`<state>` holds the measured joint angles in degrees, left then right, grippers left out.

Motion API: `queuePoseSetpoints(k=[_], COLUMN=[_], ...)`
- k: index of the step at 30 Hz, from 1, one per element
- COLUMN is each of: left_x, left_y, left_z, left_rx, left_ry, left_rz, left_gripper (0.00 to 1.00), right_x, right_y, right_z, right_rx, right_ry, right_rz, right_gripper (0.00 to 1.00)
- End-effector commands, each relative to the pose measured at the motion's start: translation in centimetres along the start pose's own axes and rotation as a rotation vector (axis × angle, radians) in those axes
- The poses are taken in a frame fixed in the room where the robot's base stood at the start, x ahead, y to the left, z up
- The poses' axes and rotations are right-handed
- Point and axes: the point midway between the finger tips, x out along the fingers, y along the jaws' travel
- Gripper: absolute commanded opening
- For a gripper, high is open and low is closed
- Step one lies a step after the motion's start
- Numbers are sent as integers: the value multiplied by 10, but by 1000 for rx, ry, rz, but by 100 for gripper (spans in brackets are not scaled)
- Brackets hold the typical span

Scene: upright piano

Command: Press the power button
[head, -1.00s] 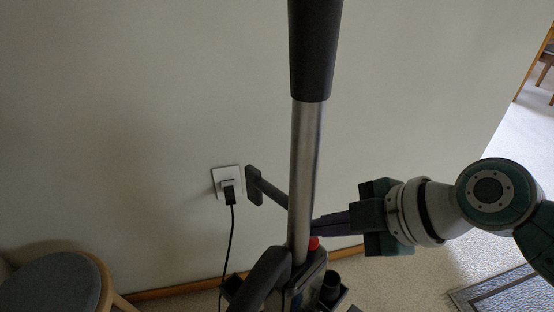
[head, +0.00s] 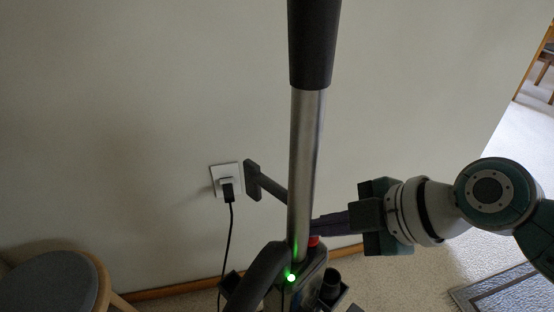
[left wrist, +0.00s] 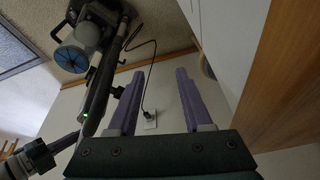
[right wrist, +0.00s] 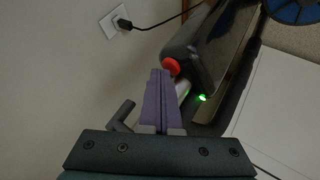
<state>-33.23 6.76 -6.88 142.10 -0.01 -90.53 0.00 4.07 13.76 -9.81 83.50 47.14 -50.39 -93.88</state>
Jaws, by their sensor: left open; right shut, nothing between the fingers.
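An upright vacuum-like device (head: 303,160) with a dark handle and metal pole stands before the wall. Its red button (head: 313,240) sits on the body at the pole's foot, partly hidden in the head view; it also shows in the right wrist view (right wrist: 171,66). A green light (head: 291,278) glows on the body. My right gripper (head: 317,224) is shut and empty, its purple fingertips right at the red button; I cannot tell whether they touch. It also shows in the right wrist view (right wrist: 160,72). My left gripper (left wrist: 158,74) is open and empty, away from the device.
A black plug and cord run from a white wall socket (head: 226,181) left of the pole. A round stool (head: 50,285) stands at lower left. A rug (head: 500,295) lies at lower right. Carpet is free between the device and the rug.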

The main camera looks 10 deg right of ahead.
Motion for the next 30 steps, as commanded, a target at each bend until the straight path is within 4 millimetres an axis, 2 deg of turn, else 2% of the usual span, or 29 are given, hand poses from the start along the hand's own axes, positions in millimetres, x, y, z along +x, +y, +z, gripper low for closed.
queuePoseSetpoints(k=[7, 18, 30], left_x=[-8, -10, -47], left_y=[1, 0, -3], left_z=[-3, -3, -15], left_rx=[-4, -2, 6], left_ry=[1, 0, -1], left_rz=[3, 2, -5], left_gripper=[50, 50, 50], right_x=[-7, -9, -39], right_y=[5, 6, 28], right_z=[-4, -6, -27], right_rx=[-1, 0, -1], right_ry=[-1, 0, -1], right_rz=[0, 0, 0], right_gripper=[0, 0, 0])
